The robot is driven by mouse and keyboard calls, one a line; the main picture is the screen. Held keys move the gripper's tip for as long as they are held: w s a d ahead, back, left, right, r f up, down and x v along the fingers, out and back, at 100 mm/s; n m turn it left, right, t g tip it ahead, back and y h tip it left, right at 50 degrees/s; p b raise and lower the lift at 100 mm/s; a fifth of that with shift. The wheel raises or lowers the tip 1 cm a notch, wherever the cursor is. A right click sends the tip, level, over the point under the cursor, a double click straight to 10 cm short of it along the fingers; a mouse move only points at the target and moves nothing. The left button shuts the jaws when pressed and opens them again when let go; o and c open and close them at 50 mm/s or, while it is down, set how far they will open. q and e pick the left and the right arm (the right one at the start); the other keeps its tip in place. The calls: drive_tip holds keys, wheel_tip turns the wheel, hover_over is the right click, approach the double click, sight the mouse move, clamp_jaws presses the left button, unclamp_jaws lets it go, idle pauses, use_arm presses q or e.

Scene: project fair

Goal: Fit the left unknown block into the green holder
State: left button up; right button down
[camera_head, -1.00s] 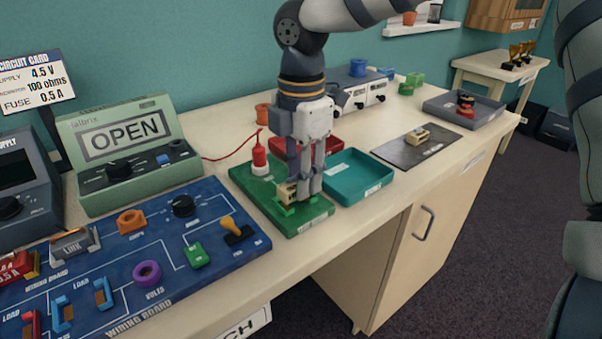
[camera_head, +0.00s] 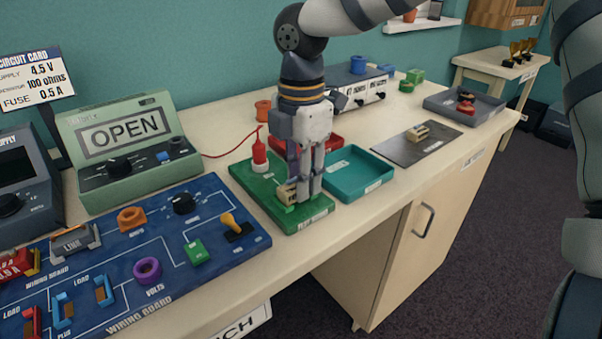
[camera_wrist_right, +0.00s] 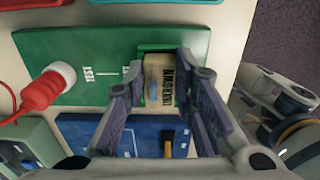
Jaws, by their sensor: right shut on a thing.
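The pale tan unknown block (camera_wrist_right: 158,82), with dark lettering on its face, is between the fingers of my right gripper (camera_wrist_right: 165,100). The block also shows in the head view (camera_head: 286,194). The green holder (camera_wrist_right: 146,50) is on the green test board (camera_head: 262,184), at its front end. The block is down at the holder, with green showing along its edges. The fingers hide much of the contact, so I cannot tell whether it is fully seated. My right gripper (camera_head: 303,192) points down and is shut on the block. My left gripper is out of view.
Another tan block (camera_head: 418,132) lies on a dark mat (camera_head: 400,150) to the right. A teal tray (camera_head: 358,176) and a red tray stand close beside the green board. A red probe (camera_head: 259,153) stands on the board. The blue wiring board (camera_head: 120,255) is at left.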

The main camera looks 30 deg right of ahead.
drive_tip(key=shift+f, duration=0.1)
drive_tip(key=c, duration=0.8)
unclamp_jaws()
drive_tip(key=shift+o, duration=0.2)
drive_tip(key=shift+r, duration=4)
